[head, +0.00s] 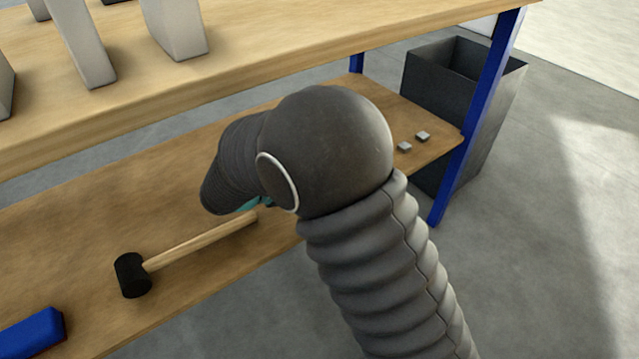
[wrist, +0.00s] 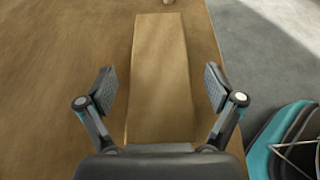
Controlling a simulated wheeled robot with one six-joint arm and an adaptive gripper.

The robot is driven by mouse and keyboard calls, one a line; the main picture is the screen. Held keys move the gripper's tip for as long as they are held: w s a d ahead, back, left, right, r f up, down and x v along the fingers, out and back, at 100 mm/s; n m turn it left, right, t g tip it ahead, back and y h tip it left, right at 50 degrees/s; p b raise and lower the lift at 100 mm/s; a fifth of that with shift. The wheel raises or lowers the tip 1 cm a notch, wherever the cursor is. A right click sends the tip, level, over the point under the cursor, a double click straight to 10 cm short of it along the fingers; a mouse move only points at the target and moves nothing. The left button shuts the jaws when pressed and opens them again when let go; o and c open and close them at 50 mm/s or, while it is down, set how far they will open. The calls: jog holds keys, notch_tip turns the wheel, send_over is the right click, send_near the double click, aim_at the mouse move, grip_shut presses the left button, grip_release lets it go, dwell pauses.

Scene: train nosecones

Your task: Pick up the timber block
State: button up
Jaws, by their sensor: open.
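The timber block (wrist: 161,62) is a long, plain light-brown piece lying on the wooden surface in the wrist view. It runs from near the top of the view down towards my gripper. My gripper (wrist: 160,90) is open, with one finger left of the block and the other right of it. A gap shows on both sides, and the gripper holds nothing. I cannot tell how high the fingers are above the surface. The block's near end is hidden behind the gripper body. In the head view, my arm hides the block and the gripper.
A mallet (head: 133,275) with a black head lies on the lower shelf (head: 60,235), left of my arm. A blue object (head: 32,333) is at the lower left. Two small grey blocks (head: 413,141) lie near the right end. A dark bin (head: 425,85) stands behind the blue leg (head: 480,110). The upper tabletop (head: 250,45) overhangs the shelf.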

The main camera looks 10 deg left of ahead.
jog(key=shift+x, duration=0.95)
jog(key=c, duration=1.4)
jog(key=shift+r, duration=0.1)
